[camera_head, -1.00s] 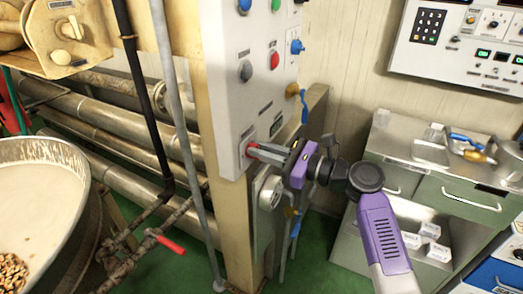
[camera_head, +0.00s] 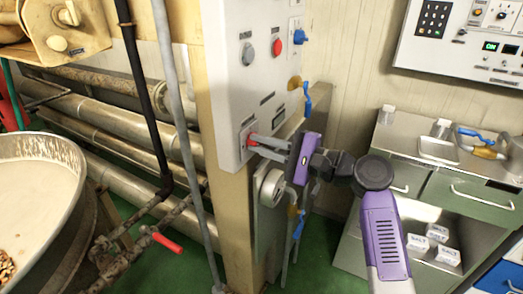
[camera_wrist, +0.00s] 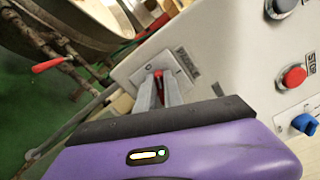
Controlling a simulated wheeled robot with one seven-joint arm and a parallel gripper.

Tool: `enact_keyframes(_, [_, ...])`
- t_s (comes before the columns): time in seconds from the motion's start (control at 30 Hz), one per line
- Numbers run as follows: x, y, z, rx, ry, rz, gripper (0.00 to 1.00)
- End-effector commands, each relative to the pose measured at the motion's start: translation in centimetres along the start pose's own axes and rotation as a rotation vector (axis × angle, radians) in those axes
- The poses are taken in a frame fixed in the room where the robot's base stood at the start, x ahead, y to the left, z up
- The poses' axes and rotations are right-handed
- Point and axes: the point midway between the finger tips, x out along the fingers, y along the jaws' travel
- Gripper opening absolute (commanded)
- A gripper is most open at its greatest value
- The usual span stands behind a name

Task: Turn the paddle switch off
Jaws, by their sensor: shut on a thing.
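The paddle switch is a small red lever (camera_head: 252,141) on a square plate at the lower left of the white control panel (camera_head: 230,75). In the wrist view the red lever (camera_wrist: 158,73) shows between the fingertips, in front of its plate (camera_wrist: 176,68). My gripper (camera_head: 256,143) reaches in from the right, and its two grey fingers are shut on the lever. In the wrist view the gripper (camera_wrist: 158,84) covers most of the lever, so its exact tilt is hard to tell.
A red button (camera_head: 273,37), a grey knob (camera_head: 248,54) and a blue switch (camera_wrist: 304,124) sit higher on the panel. A large kettle (camera_head: 75,215) stands at left, and a metal cabinet (camera_head: 425,190) at right.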

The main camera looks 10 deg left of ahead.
Motion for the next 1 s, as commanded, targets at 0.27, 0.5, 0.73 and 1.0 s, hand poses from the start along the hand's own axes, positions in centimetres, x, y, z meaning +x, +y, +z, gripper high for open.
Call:
enact_keyframes(0.27, [0.02,0.71,-0.06,-0.226,-0.004,0.002,0.00])
enact_keyframes(0.5, [0.04,0.79,-0.08,-0.359,-0.004,0.003,0.00])
enact_keyframes(0.73, [0.04,0.80,-0.06,-0.421,-0.004,0.003,0.00])
enact_keyframes(1.0, [0.04,0.78,-0.03,-0.438,-0.005,0.004,0.00])
